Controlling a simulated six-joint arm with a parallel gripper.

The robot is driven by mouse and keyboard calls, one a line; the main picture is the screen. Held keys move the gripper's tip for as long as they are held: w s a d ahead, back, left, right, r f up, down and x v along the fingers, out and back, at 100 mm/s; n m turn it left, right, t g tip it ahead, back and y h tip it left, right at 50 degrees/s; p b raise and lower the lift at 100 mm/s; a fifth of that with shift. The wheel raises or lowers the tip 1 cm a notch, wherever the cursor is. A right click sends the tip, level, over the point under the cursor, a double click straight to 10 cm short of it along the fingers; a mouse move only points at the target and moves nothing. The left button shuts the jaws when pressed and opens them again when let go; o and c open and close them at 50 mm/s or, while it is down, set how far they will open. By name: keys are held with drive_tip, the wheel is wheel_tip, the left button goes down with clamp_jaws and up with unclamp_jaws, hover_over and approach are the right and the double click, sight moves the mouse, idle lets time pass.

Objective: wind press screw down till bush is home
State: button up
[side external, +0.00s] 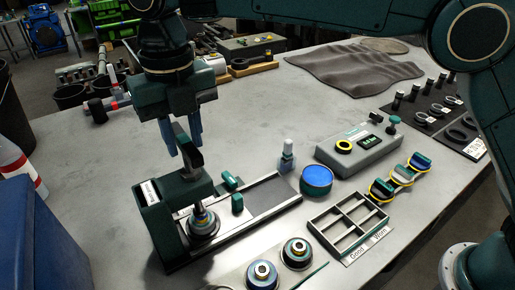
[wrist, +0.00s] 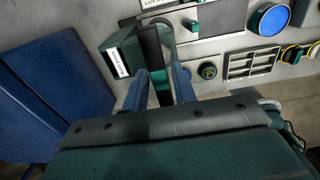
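The dark green press (side external: 160,222) stands at the front left of the bench, with a dark upright handle (side external: 188,157) on top. Under its head, a small stack with a brass-coloured band, seemingly the bush (side external: 204,220), sits on a round dark base; how deep it sits is too small to tell. My gripper (side external: 181,148) points down over the press, its two blue fingers apart. In the wrist view the press (wrist: 122,58) is below, and the handle (wrist: 150,48) runs toward the gap between the fingertips (wrist: 163,80). I see no finger clearly touching it.
A blue bin (side external: 40,235) stands left of the press. To the right are a blue-topped round tin (side external: 317,178), a divided tray (side external: 347,222) and a grey control box (side external: 358,148). Two round parts (side external: 280,258) sit in front.

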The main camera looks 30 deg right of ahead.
clamp_jaws()
drive_tip(key=shift+f+m, duration=0.1)
drive_tip(key=shift+m, duration=3.3)
drive_tip(key=shift+f+m, duration=0.1)
drive_tip(key=shift+m, duration=2.1)
